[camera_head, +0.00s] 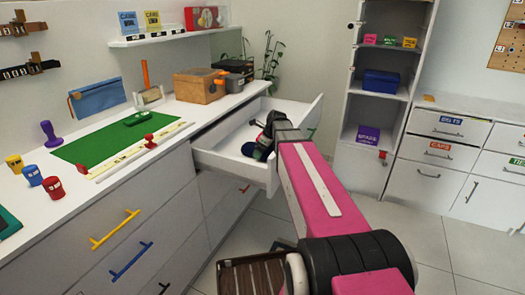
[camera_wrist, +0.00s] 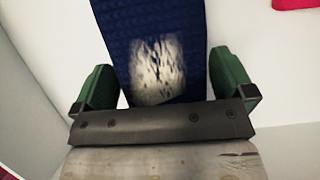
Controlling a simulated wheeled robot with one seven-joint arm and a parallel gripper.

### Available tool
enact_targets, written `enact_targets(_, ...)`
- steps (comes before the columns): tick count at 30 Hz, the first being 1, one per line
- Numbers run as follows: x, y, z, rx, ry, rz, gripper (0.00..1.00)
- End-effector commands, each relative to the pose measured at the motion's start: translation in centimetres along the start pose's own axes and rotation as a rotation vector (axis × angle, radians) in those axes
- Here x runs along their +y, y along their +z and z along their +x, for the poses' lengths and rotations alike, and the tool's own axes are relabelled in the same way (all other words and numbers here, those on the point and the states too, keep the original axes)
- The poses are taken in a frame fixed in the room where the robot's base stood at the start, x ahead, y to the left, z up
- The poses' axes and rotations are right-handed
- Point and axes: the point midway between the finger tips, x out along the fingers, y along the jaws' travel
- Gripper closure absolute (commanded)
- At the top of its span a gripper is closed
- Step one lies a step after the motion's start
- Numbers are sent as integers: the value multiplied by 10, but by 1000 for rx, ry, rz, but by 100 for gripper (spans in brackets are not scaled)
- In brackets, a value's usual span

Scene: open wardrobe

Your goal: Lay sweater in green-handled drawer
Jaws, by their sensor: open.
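The drawer (camera_head: 237,168) is pulled open below the counter in the head view, and a green handle (camera_head: 312,132) shows at its front. My gripper (camera_head: 258,150) is down inside this drawer. In the wrist view, my gripper (camera_wrist: 163,85) is open, with its two green fingers spread wide. A dark blue knitted sweater (camera_wrist: 132,25) with a pale speckled patch lies between the fingers, with white surface beside it; I see no finger closed on it. Its lower part is hidden behind the gripper. In the head view my arm hides much of the drawer.
The white counter holds a green mat (camera_head: 100,135), a wooden box (camera_head: 199,86) and several small coloured pots. Closed drawers below have yellow (camera_head: 115,229) and blue (camera_head: 131,261) handles. A slatted brown crate (camera_head: 251,276) stands on the floor. Open shelves stand behind.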

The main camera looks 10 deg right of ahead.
Motion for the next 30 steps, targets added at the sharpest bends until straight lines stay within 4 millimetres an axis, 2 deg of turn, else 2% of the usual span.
enact_targets(5, 0, 0, -18, -1, -3, 0, 0)
enact_targets(21, 0, 0, -104, -1, -2, 1, 0)
enact_targets(30, 0, 0, -120, 0, 0, 0, 0)
